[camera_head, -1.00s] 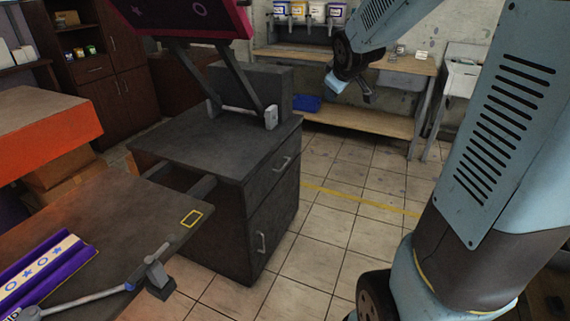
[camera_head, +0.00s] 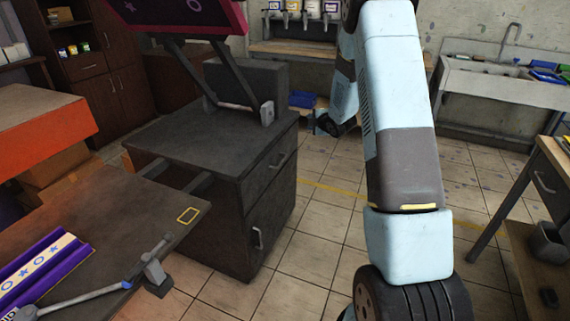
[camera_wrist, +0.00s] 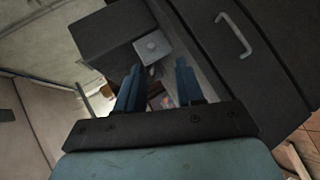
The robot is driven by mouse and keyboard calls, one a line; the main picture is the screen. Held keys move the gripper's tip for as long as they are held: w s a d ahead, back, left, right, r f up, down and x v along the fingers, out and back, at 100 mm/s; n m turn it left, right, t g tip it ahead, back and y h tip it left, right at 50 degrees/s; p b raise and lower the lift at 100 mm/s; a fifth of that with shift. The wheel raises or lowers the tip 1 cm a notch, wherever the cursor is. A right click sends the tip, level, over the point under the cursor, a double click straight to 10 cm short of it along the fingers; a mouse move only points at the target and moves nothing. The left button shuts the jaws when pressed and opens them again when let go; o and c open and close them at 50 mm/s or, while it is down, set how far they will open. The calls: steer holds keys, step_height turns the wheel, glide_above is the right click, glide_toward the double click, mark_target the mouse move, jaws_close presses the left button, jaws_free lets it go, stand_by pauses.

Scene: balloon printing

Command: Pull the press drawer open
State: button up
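The press (camera_head: 210,130) is a dark cabinet at centre left in the head view. Its upper drawer (camera_head: 262,178) is shut, with a grey bar handle (camera_head: 278,162); a lower front has another handle (camera_head: 258,238). In the wrist view, a dark front (camera_wrist: 262,75) with a bar handle (camera_wrist: 234,33) lies at upper right, tilted; I cannot tell which front it is. My gripper (camera_wrist: 158,78) is open, its two blue fingers apart and empty, to the left of that handle and not touching it.
A brown work table (camera_head: 165,215) with a purple printed piece (camera_head: 40,265) and a grey lever extends at lower left. Tiled floor (camera_head: 310,255) is open right of the press. A wooden bench (camera_head: 545,155) stands at far right and a sink (camera_head: 490,80) behind.

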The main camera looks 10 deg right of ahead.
step_height(320, 180, down, 23)
steer(key=s+a+n+y, duration=0.1)
steer(key=a+n+y, duration=0.1)
steer(key=n+y, duration=0.45)
steer(key=x, duration=1.3)
steer(key=shift+w+d+t+h, duration=0.25)
steer(key=shift+w+t+h, duration=0.15)
steer(key=shift+h, duration=0.05)
steer(key=shift+c, duration=0.2)
jaws_close()
